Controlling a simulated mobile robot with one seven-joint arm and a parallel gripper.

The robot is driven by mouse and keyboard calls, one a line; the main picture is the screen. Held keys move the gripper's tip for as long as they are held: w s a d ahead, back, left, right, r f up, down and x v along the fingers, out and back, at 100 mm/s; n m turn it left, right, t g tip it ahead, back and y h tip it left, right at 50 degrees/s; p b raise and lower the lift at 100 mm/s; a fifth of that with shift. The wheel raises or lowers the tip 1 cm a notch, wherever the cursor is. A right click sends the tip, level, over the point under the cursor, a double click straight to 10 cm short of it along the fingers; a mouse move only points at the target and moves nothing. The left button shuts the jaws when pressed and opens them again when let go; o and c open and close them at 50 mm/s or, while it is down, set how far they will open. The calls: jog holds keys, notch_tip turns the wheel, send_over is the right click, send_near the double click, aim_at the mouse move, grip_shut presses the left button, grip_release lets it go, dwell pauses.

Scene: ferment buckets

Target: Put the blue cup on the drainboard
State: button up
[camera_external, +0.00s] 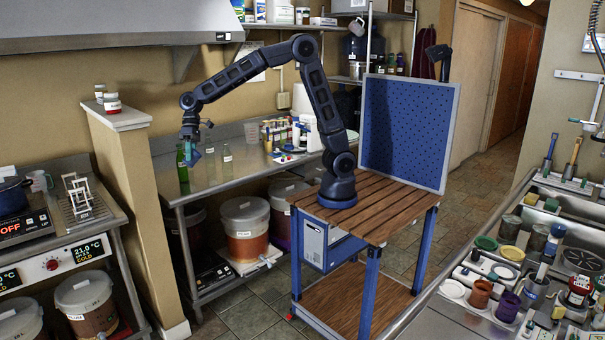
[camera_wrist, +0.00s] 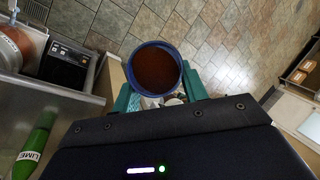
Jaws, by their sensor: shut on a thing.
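The blue cup (camera_wrist: 155,68) shows from above in the wrist view, with a round blue rim and a dark brown inside; I cannot tell whether that is a liquid. My gripper (camera_wrist: 159,92) is shut on it, with one teal finger on each side, and the cup looks upright. In the external view my gripper (camera_external: 190,152) hangs at the left end of the steel counter, near a green bottle (camera_external: 182,162); the cup is too small to make out clearly there. A steel sink counter (camera_external: 430,318) runs along the right; I cannot tell which part is the drainboard.
The green bottle, labelled LIME, also shows in the wrist view (camera_wrist: 38,142). The steel counter (camera_external: 235,165) has bare room in front. A blue pegboard (camera_external: 408,125) stands behind my base. Cups and tools crowd the right counter. Lidded buckets (camera_external: 245,225) stand low.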

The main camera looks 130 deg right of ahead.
jog(key=s+d+f+m+t+h, duration=0.1)
jog(key=s+d+m, duration=0.35)
jog(key=d, duration=0.75)
jog(key=s+d+m+t+h, duration=0.15)
jog(key=s+d+m, duration=0.35)
jog(key=d, duration=0.8)
jog(key=s+d+m+g+h, duration=0.25)
jog(key=s+d+m, duration=0.35)
jog(key=s+d, duration=1)
jog(key=s+d+r+m+g+h, duration=0.1)
jog(key=s+d+m, duration=0.35)
jog(key=s, duration=1.05)
jog(key=s+d+r+m+g+h, duration=0.1)
jog(key=s+d+m, duration=0.4)
jog(key=s, duration=0.9)
jog(key=s+d+r+m+g+h, duration=0.1)
jog(key=s+d+m, duration=0.4)
jog(key=s, duration=1)
jog(key=shift+n, duration=0.6)
jog(key=shift+w+d+f, duration=0.1)
jog(key=shift+d+f, duration=0.05)
jog(key=shift+f, duration=4.1)
jog(key=shift+w+d+f, duration=0.1)
jog(key=shift+d+f, duration=0.1)
jog(key=shift+f, duration=4)
jog(key=shift+w+d+f, duration=0.1)
jog(key=shift+d+f, duration=0.05)
jog(key=shift+f, duration=4.1)
jog(key=shift+f, duration=0.1)
